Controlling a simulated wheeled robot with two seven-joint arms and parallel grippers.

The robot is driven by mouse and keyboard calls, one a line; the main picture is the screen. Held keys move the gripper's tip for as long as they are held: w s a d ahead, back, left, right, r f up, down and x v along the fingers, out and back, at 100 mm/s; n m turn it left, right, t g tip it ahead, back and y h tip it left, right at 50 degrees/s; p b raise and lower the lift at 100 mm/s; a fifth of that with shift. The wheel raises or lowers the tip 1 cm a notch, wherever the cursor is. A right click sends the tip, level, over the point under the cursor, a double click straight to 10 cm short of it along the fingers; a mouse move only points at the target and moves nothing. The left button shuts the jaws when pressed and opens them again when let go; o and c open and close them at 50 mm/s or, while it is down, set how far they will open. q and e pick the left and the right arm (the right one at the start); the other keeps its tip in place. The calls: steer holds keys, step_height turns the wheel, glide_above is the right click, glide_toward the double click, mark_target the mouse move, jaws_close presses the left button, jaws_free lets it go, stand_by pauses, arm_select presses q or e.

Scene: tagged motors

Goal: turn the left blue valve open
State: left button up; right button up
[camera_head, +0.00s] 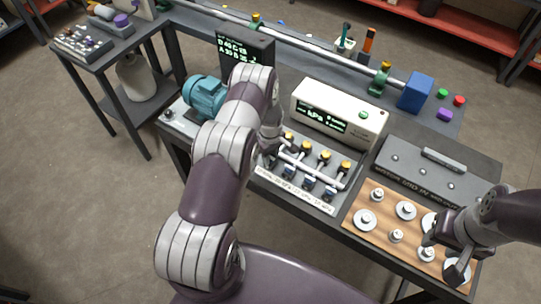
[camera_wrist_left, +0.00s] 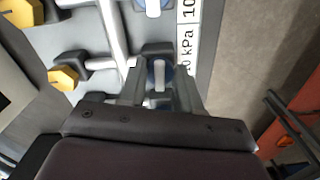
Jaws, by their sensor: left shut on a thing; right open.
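A row of blue valves stands on the manifold panel, each paired with a yellow-capped fitting. Two that show plainly are a middle valve (camera_head: 309,183) and a right valve (camera_head: 330,193). My left gripper (camera_wrist_left: 158,88) is shut on a blue valve (camera_wrist_left: 160,70) with a pale bar handle, one finger on each side of it. In the head view my left arm hides most of this grip and the panel's left end. My right gripper (camera_head: 443,258) is open over the wooden board at the right, with nothing seen between its fingers.
A white gauge box (camera_head: 338,112) stands behind the panel and a teal motor (camera_head: 207,97) to its left. A wooden board (camera_head: 380,225) with several metal weights lies at the right. A white pipe (camera_head: 315,168) runs along the panel, close to the valves.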

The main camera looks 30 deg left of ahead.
arm_select(q)
steer(key=m+b, duration=0.3)
steer(key=shift+f, duration=0.3)
steer(key=m+b, duration=0.4)
steer(key=m, duration=0.1)
steer(key=shift+r+m, duration=0.1)
steer(key=shift+m, duration=0.2)
steer(key=m+b, duration=0.3)
steer(key=m, duration=0.1)
steer(key=shift+r+m+b, duration=0.15)
steer(key=shift+m+b, duration=0.65)
steer(key=shift+m, duration=1.5)
steer(key=o, duration=1)
steer(key=shift+o, duration=0.2)
